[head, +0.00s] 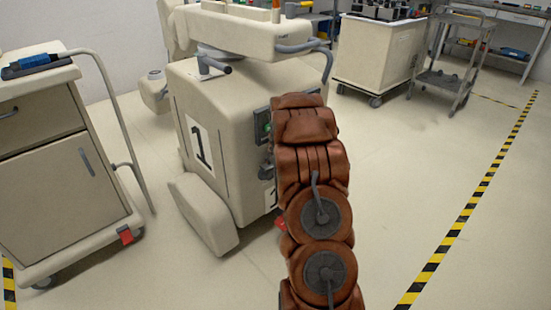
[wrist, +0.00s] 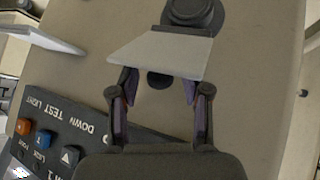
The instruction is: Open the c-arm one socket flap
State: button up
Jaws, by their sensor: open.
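The c-arm one (head: 222,110) is a beige wheeled unit marked "1", standing mid-left in the head view. In the wrist view a pale grey flap (wrist: 160,54) stands out from its beige panel, with a dark hinge strip along its upper edge. A dark round fitting (wrist: 193,12) sits above the hinge and a small dark round part (wrist: 159,80) shows below the flap. My gripper (wrist: 160,88) is open, its two fingers apart at the flap's lower edge. I cannot tell whether they touch it. In the head view my arm hides the gripper and flap.
A dark control panel (wrist: 60,135) with buttons and upside-down lettering lies left of my gripper in the wrist view. A beige cabinet cart (head: 60,165) stands left. A covered cart (head: 375,55) and a grey trolley (head: 447,75) stand behind. Floor at right is clear.

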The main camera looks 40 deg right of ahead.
jog(key=v, duration=1.1)
jog(key=shift+s+a+r, duration=0.2)
jog(key=shift+s+r, duration=0.05)
dwell(0.3)
jog(key=s+a+r+g+y, duration=0.1)
jog(key=s+a+r+g, duration=0.15)
jog(key=s+a, duration=0.6)
jog(key=s+a+r+g+y, duration=0.2)
jog(key=s+a+g, duration=0.15)
jog(key=a, duration=1.05)
jog(key=s+a+r+n+g+y, duration=0.1)
jog(key=s+a+r+g, duration=0.1)
jog(key=s+a, duration=0.85)
jog(key=s+a+r+n+g+y, duration=0.1)
jog(key=s+a+r+g, duration=0.15)
jog(key=s+a, duration=0.75)
jog(key=s+d+r+p, duration=0.1)
jog(key=s+r+p, duration=0.1)
jog(key=r+p, duration=1)
jog(key=s+d+r+p, duration=0.1)
jog(key=d+r+p, duration=0.1)
jog(key=r+p, duration=1)
jog(key=shift+s+d+r+t, duration=0.3)
jog(key=shift+s+d+t, duration=0.05)
jog(key=shift+s+t, duration=0.1)
